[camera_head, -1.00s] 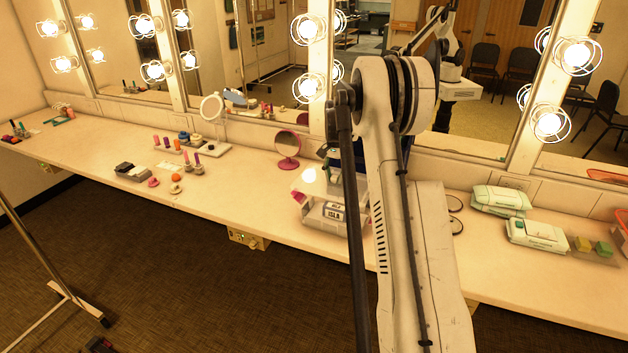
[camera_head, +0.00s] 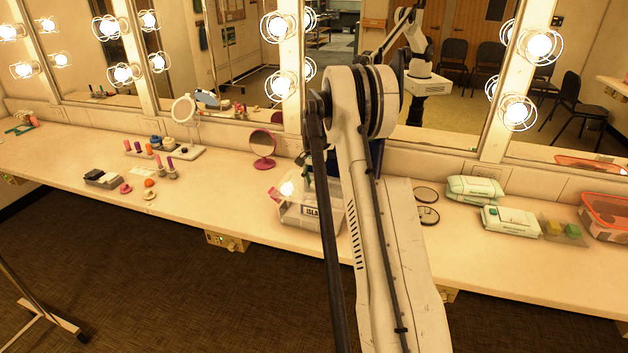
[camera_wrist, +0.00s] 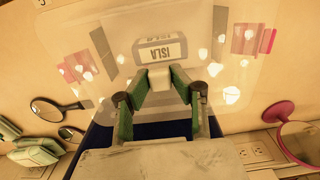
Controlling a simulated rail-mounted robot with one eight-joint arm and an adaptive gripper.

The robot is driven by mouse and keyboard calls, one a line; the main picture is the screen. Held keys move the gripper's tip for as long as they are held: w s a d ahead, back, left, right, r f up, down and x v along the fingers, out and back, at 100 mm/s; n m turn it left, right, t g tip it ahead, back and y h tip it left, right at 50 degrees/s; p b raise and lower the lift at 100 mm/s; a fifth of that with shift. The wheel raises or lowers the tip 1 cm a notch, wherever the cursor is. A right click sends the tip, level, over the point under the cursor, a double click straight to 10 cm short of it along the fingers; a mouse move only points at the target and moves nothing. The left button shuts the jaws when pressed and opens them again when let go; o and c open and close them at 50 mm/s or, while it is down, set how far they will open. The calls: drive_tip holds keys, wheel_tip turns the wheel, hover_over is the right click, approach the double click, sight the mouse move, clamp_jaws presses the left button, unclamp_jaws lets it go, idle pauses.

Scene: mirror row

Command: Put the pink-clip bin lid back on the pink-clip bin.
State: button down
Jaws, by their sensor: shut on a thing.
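The pink-clip bin (camera_head: 299,221) is a clear box with an ISLA label, standing on the counter left of my arm in the head view. A pink clip (camera_head: 274,194) shows at its left side. In the wrist view my gripper (camera_wrist: 159,82) is shut on a pale grip at the edge or middle of the clear pink-clip bin lid (camera_wrist: 215,88). The ISLA label (camera_wrist: 161,49) shows beyond my fingers, with pink clips on both sides. The lid lies over or close to the bin; I cannot tell whether they touch. My arm hides part of the bin in the head view.
A pink round mirror (camera_head: 262,146) stands left of the bin. Right of my arm lie two dark round mirrors (camera_head: 427,214), wipe packs (camera_head: 510,221) and an orange-rimmed bin (camera_head: 606,218). Small bottles and a white mirror stand farther left. Wall mirrors with bulbs line the back.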

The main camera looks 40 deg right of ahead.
drive_tip(key=shift+f+b, duration=1.15)
drive_tip(key=shift+f, duration=0.85)
drive_tip(key=c, duration=1.4)
unclamp_jaws()
drive_tip(key=shift+c, duration=0.2)
drive_tip(key=shift+r, duration=0.15)
wheel_tip(320, 180, up, 12)
drive_tip(key=shift+f, duration=0.15)
wheel_tip(320, 180, up, 6)
drive_tip(key=p, duration=0.2)
hover_over(314, 190)
drive_tip(key=shift+w+d, duration=0.35)
drive_tip(key=shift+w, duration=0.05)
